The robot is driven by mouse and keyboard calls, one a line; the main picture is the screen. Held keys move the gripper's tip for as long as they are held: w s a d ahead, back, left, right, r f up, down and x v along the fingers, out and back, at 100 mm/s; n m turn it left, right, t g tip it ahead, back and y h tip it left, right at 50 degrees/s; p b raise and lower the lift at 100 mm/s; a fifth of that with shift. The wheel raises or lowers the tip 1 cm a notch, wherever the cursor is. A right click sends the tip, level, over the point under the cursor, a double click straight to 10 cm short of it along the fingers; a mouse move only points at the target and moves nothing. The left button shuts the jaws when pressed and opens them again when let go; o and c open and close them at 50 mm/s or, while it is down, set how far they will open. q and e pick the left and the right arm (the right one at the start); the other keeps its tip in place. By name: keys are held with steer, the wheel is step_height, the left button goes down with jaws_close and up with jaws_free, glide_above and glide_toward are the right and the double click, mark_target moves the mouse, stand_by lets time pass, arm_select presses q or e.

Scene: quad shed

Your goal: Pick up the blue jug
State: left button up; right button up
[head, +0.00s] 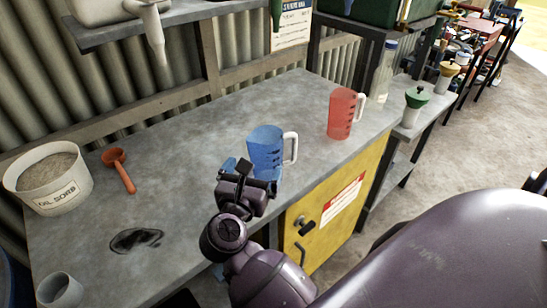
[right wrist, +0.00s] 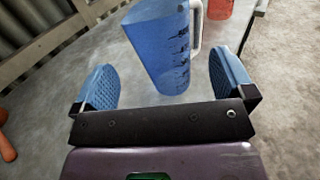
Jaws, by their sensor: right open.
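The blue jug (head: 266,146) stands upright on the grey workbench (head: 195,200), its white handle toward the right. My right gripper (head: 251,170) is just in front of the jug and partly covers its lower part in the head view. In the right wrist view, the blue jug (right wrist: 160,50) shows ahead, between and beyond the two blue finger pads of my right gripper (right wrist: 163,88). The gripper is open and nothing is held. The jug's top is cut off in that view. My left gripper is not in view.
A red jug (head: 341,113) stands to the right of the blue one. A white tub (head: 48,190), an orange scoop (head: 118,170) and a grey cup (head: 60,291) are at the left. A corrugated wall (head: 180,60) stands behind.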

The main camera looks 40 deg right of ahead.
mark_target(263, 152)
steer(key=x, duration=0.4)
steer(key=shift+w+d+p, duration=0.25)
steer(key=shift+d+p, duration=0.05)
steer(key=shift+p, duration=0.05)
steer(key=x, duration=0.2)
steer(key=p+x, duration=0.1)
steer(key=x, duration=0.1)
steer(key=shift+s+r, duration=0.15)
steer(key=shift+r, duration=0.05)
steer(key=shift+w+d+f, duration=0.1)
steer(key=shift+w+d, duration=0.3)
steer(key=shift+d, duration=0.15)
steer(key=c, duration=1.1)
